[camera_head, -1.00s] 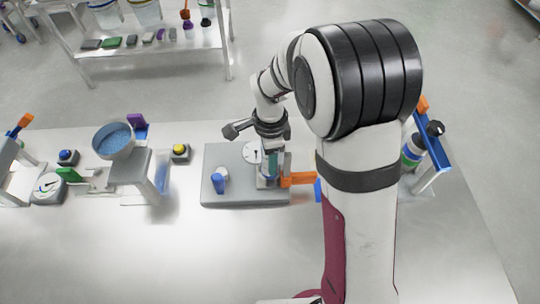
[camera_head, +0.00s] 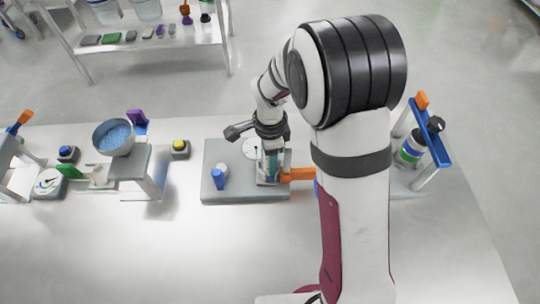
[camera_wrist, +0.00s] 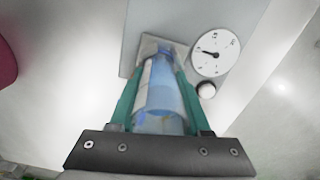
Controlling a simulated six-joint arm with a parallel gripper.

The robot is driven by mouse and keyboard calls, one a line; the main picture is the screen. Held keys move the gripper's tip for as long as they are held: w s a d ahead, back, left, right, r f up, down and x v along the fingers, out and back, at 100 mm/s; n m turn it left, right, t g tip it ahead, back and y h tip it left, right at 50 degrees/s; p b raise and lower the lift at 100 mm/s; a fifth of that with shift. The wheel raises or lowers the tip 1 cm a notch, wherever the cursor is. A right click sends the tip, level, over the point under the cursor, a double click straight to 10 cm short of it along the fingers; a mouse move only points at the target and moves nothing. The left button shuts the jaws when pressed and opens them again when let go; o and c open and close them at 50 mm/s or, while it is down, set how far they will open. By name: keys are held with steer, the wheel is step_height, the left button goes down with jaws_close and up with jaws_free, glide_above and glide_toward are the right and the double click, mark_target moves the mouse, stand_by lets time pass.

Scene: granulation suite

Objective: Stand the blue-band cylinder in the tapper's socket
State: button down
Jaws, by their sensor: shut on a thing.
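My gripper (camera_wrist: 163,78) has its teal fingers shut on the sides of a clear, bluish cylinder (camera_wrist: 160,95). In the head view my gripper (camera_head: 270,163) is over the right part of the tapper's grey base (camera_head: 213,192). In the wrist view the cylinder's far end meets a pale square block (camera_wrist: 150,45), which seems to be the socket. Whether the cylinder is seated or just above cannot be told. The tapper's white dial (camera_wrist: 215,54) is right of the cylinder. The fingers hide part of the cylinder, and its band is not clear.
A small blue-and-white piece (camera_head: 219,178) is on the base's left part. An orange bar (camera_head: 298,174) sticks out to its right. A blue-topped rack (camera_head: 431,137) with a banded bottle (camera_head: 411,150) is at right. A bowl of blue granules (camera_head: 114,137) is at left. The front table is clear.

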stand_by(0.3)
jaws_free()
stand_by(0.4)
step_height(320, 180, up, 8)
stand_by(0.7)
